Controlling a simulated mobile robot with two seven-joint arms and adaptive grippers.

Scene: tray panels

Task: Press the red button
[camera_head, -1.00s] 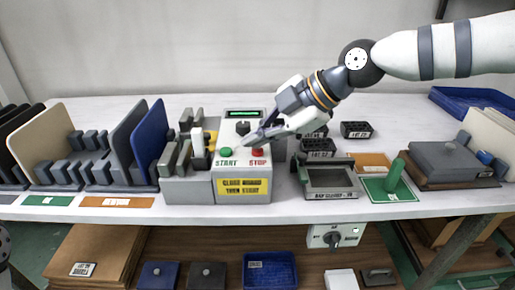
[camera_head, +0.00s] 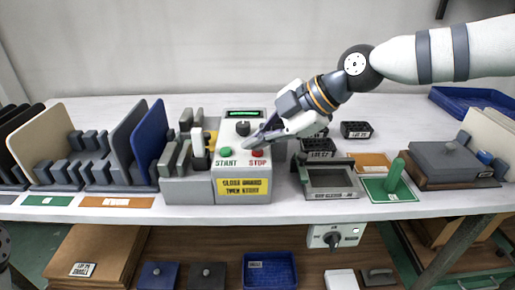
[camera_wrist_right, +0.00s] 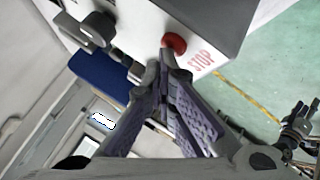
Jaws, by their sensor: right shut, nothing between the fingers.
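The red button (camera_head: 257,152) sits on the sloped top of a light grey control box (camera_head: 226,184), above the label STOP. A green START button (camera_head: 225,152) is to its left. My right gripper (camera_head: 246,142) is shut and empty, its tips just above and to the left of the red button in the head view. In the right wrist view the red button (camera_wrist_right: 174,42) shows right beside the shut fingertips (camera_wrist_right: 165,60); I cannot tell whether they touch it. My left gripper is not in view.
A black knob (camera_head: 242,129) and a lit green display (camera_head: 244,113) are behind the buttons. Grey slotted blocks (camera_head: 173,158) stand to the left. A grey framed tray (camera_head: 331,180) and black blocks (camera_head: 318,148) lie to the right.

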